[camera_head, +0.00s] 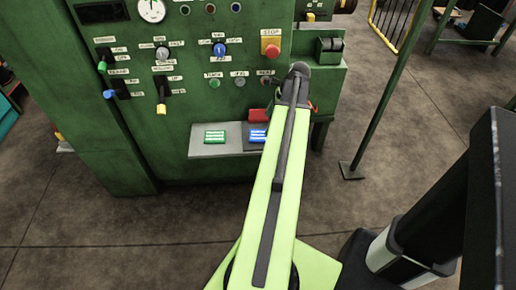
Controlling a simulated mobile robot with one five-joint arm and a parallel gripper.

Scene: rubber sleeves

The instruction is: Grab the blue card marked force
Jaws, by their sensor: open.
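A blue card (257,135) with pale print lies on a dark patch of the grey shelf at the front of the green machine. My arm covers its right side, and its marking is too small to read. A green card (214,136) lies to its left on the same shelf (203,151). My lime arm reaches up from the bottom, across the right part of the shelf. My gripper is not visible; the arm hides what lies behind it.
A red piece (259,115) sits just above the blue card, against the machine (180,130). Knobs, levers and a red stop button (271,50) are on the panel above. A green post (385,90) stands to the right. Bare floor (130,230) lies in front.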

